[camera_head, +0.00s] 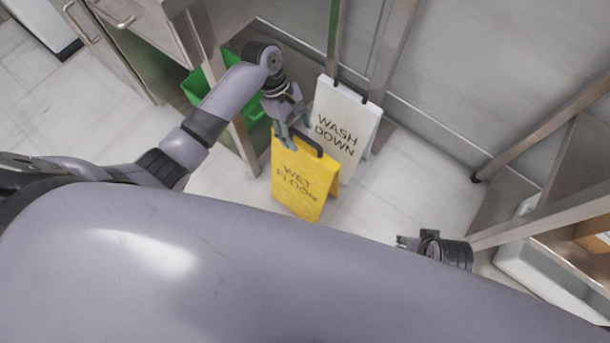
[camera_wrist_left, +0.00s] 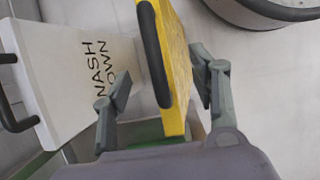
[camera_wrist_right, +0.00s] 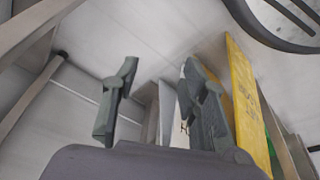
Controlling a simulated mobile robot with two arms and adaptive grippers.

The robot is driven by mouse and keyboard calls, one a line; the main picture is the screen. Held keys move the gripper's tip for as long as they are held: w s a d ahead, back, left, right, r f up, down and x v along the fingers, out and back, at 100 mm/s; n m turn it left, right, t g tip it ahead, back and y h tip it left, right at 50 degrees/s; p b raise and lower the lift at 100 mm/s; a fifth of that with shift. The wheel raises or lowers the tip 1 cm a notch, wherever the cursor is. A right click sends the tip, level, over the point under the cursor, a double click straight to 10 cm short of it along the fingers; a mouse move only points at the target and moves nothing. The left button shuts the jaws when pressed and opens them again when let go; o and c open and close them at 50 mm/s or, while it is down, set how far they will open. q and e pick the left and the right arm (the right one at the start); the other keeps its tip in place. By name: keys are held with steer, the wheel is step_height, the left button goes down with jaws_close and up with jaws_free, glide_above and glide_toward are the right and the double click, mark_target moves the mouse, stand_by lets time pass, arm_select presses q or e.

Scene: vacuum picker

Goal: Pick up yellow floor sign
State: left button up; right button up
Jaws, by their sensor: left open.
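The yellow floor sign (camera_head: 303,190), marked "WET FLOOR", stands upright on the pale floor with a black handle (camera_head: 306,143) along its top. My left gripper (camera_head: 294,131) is at the sign's top edge, by the handle. In the left wrist view, the yellow sign (camera_wrist_left: 179,62) and its handle run between the two spread fingers (camera_wrist_left: 162,65); the fingers look apart from it. My right gripper (camera_head: 404,242) is low, to the right of the sign, mostly hidden behind my body. In the right wrist view its fingers (camera_wrist_right: 158,68) are spread and empty, with the yellow sign (camera_wrist_right: 243,105) to their right.
A white "WASH DOWN" sign (camera_head: 341,125) stands right behind the yellow one. A green bin (camera_head: 203,88) is under the steel counter at the left. Metal table legs (camera_head: 390,50) and a steel wall panel bound the back. Floor right of the signs is clear.

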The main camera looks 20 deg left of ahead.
mark_target(304, 144)
arm_select(q)
steer(key=shift+b+x, duration=0.4)
steer(key=shift+x, duration=0.85)
steer(key=b+x, duration=0.2)
steer(key=x, duration=0.2)
steer(key=shift+f, duration=0.25)
arm_select(e)
steer(key=w+v, duration=0.1)
steer(key=v, duration=0.9)
steer(key=shift+r+t, duration=0.2)
steer(key=shift+t, duration=0.1)
arm_select(q)
steer(key=shift+c, duration=0.2)
arm_select(e)
steer(key=shift+d, duration=0.1)
arm_select(q)
steer(key=shift+w, duration=0.1)
jaws_close()
steer(key=shift+r, duration=0.1)
